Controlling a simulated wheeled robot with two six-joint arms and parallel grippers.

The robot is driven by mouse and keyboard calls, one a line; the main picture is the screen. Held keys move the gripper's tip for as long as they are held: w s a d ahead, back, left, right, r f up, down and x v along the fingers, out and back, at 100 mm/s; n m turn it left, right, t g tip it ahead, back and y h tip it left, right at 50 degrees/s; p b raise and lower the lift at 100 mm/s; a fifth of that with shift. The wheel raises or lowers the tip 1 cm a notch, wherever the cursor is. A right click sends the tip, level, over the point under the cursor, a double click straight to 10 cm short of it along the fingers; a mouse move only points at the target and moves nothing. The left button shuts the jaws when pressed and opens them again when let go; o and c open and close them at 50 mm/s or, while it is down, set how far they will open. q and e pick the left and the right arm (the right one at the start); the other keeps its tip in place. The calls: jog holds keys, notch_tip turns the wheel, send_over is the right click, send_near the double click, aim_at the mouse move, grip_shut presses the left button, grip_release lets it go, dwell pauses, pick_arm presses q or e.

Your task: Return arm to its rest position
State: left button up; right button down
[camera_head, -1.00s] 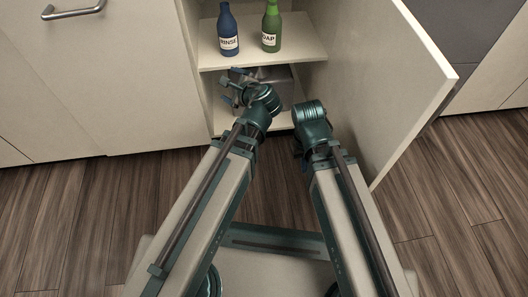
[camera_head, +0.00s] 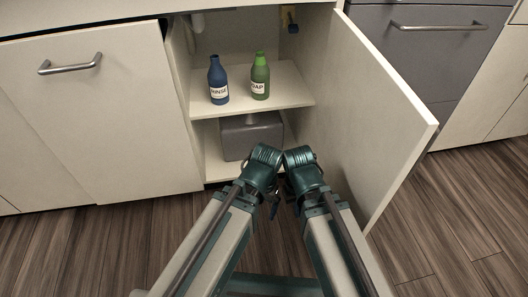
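My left arm (camera_head: 232,212) and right arm (camera_head: 325,212) reach up from the bottom, wrists side by side in front of the open cabinet. Only small dark parts of my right gripper (camera_head: 289,190) show beside its wrist; its fingers are mostly hidden. My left gripper (camera_head: 273,207) is also mostly hidden behind its wrist. I cannot see whether either is open or holds anything. Both wrists appear outside the lower compartment.
A blue RINSE bottle (camera_head: 217,82) and a green SOAP bottle (camera_head: 260,78) stand upright on the cabinet shelf (camera_head: 285,92). A grey box (camera_head: 250,138) sits below. The open cabinet door (camera_head: 375,125) stands close right of my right arm. Wooden floor (camera_head: 440,215) is clear at right.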

notch_tip(320, 180, up, 56)
jog(key=p, duration=5.5)
jog(key=shift+f, duration=0.2)
jog(key=shift+s+f, duration=0.1)
